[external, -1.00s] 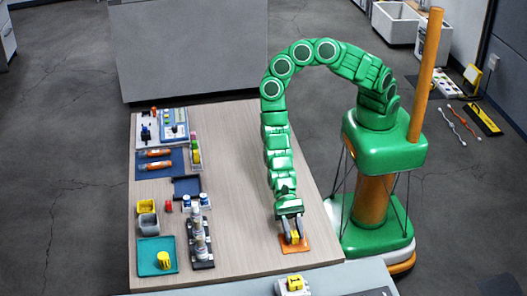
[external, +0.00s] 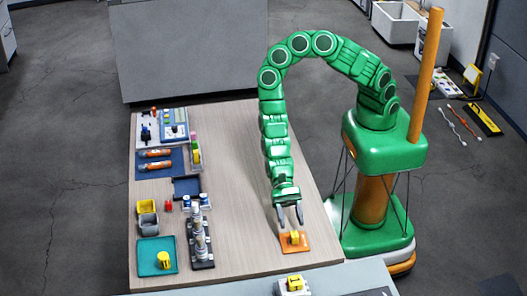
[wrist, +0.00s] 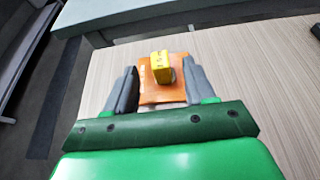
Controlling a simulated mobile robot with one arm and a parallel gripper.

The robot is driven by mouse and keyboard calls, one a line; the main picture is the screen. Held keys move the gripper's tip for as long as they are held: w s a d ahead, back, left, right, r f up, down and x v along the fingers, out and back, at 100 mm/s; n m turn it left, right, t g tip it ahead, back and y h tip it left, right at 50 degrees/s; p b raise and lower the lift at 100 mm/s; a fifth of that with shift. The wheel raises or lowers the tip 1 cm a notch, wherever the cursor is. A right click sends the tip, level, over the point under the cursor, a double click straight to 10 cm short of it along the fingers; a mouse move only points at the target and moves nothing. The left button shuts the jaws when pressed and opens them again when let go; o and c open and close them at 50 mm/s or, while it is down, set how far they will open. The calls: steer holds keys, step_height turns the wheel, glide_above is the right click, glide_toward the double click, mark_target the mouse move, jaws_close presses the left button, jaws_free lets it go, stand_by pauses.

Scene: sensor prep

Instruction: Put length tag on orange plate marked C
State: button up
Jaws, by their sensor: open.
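The orange plate (external: 304,248) lies on the table near its front right edge; it also shows in the wrist view (wrist: 150,98). A small yellow block (external: 294,237), likely the length tag, stands on the plate; in the wrist view the yellow block (wrist: 161,66) has dark marks on its top. The plate's letter cannot be read. My gripper (external: 290,223) is open and empty, just behind and above the block. In the wrist view my gripper's fingers (wrist: 160,90) are spread wide, with the block between and beyond them.
A teal tray (external: 146,262) with a yellow piece (external: 163,260) sits at the table's front left. A dark rack (external: 203,258) with a stacked column stands beside it. Yellow and grey bins (external: 148,222) and blue trays (external: 185,188) line the left. The table's middle is clear.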

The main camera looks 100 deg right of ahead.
steer(key=shift+v, duration=3.9)
steer(key=shift+r, duration=0.1)
